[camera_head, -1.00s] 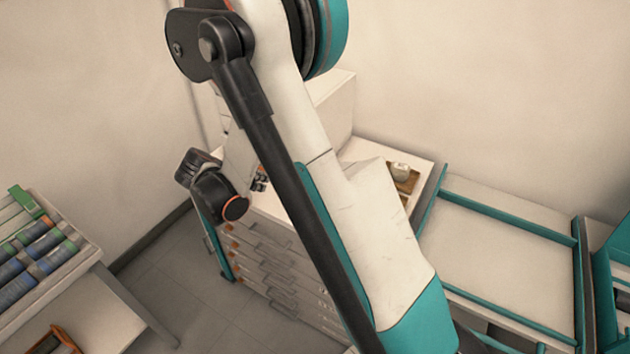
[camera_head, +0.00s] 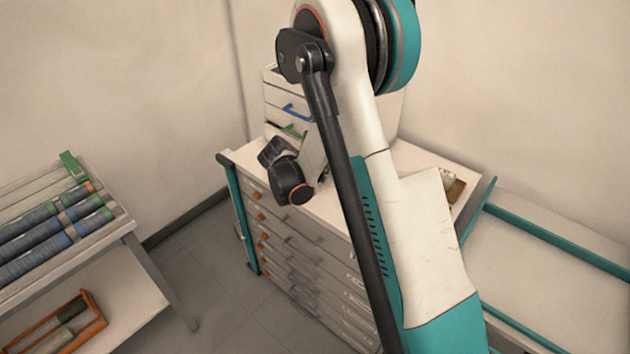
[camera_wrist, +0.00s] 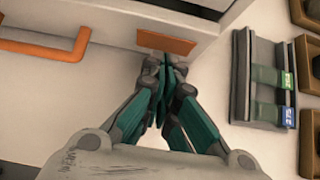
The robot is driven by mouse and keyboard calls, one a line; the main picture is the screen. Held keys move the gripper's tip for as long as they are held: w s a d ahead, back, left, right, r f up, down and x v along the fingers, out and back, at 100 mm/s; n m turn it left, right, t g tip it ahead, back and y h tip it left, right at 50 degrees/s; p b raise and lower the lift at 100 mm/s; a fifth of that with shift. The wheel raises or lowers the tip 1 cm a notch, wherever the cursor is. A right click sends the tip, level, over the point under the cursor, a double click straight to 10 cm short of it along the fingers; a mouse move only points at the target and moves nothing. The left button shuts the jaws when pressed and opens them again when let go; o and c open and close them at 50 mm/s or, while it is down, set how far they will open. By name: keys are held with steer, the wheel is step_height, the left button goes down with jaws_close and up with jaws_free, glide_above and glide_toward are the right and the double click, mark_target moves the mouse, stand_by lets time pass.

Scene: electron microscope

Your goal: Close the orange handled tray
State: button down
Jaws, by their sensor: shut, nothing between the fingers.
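The orange handle (camera_wrist: 45,46) of the tray shows in the wrist view at upper left, on a pale front panel (camera_wrist: 112,30). An orange label (camera_wrist: 166,42) sits on the same panel, right of the handle. My gripper (camera_wrist: 162,85) has its teal fingers shut and empty, just below the label and close to the panel; I cannot tell if they touch it. In the head view my arm hides the gripper and the orange handle. The small drawer unit (camera_head: 275,97) there shows a blue handle (camera_head: 297,113) and a green handle (camera_head: 294,132).
The unit stands on a white cabinet (camera_head: 318,205) with several drawers. A grey holder (camera_wrist: 240,75) with green and blue tabs lies right of my gripper, beside brown boxes (camera_wrist: 305,60). A rack (camera_head: 55,225) of tubes stands at left. Floor (camera_head: 215,265) between is clear.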

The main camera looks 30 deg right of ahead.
mark_target(331, 168)
steer(key=shift+w+d, duration=0.1)
steer(key=shift+d, duration=0.15)
steer(key=shift+w+d+r, duration=0.1)
steer(key=shift+w+d, duration=0.2)
steer(key=shift+d, duration=0.4)
steer(key=shift+w+d, duration=0.25)
steer(key=shift+d, duration=0.45)
steer(key=shift+a, duration=0.1)
